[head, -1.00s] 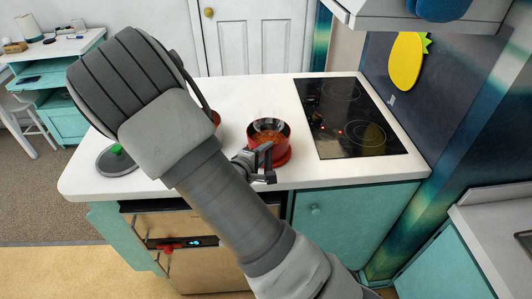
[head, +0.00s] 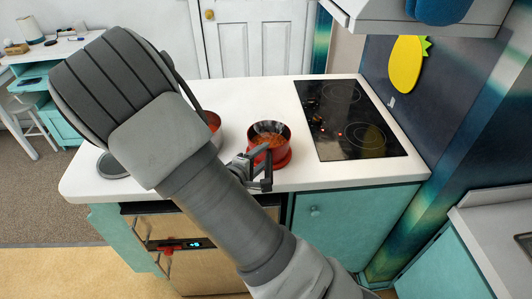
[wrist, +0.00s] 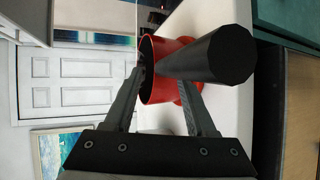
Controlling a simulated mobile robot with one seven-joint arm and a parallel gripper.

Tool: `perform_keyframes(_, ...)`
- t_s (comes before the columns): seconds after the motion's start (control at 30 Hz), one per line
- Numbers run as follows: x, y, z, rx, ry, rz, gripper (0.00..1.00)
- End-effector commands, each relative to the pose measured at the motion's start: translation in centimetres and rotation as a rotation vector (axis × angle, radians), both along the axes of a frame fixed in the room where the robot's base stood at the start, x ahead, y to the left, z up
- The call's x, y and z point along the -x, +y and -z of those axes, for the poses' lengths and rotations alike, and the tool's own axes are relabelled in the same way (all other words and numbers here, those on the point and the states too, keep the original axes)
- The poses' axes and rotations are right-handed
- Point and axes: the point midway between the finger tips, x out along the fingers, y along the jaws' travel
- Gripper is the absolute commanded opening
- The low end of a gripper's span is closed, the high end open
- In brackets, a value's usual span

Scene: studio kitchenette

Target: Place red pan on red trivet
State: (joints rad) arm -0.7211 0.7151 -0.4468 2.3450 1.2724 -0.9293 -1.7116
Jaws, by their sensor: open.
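The red pan (head: 284,147) holds orange food and stands on the white counter's front part, right of the middle. The red trivet (head: 283,162) shows as a red rim beneath it, and the pan appears to rest on it. In the wrist view the red pan (wrist: 158,90) has its thick dark handle (wrist: 215,58) pointing toward the camera. My gripper (head: 259,172) is open at the pan's near side. In the wrist view its fingers (wrist: 160,88) are spread, with the handle passing close by them; I cannot tell whether they touch it.
A black cooktop (head: 350,120) lies right of the pan. A metal pot (head: 217,135) with red contents stands to the left, partly hidden by my arm. A round grey lid (head: 110,166) lies at the left counter edge. Teal cabinets and an oven are below.

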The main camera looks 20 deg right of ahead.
Motion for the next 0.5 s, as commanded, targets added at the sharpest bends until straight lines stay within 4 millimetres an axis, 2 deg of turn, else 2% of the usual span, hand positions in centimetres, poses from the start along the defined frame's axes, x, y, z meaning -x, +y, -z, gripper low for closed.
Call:
perform_keyframes(0.03,0.6,1.1,-0.6,-0.003,-0.001,-0.006,0.56)
perform_keyframes(0.23,3.3,4.1,-2.0,-0.002,-0.002,-0.004,0.56)
perform_keyframes(0.5,5.5,6.5,-3.0,-0.003,-0.002,-0.001,0.56)
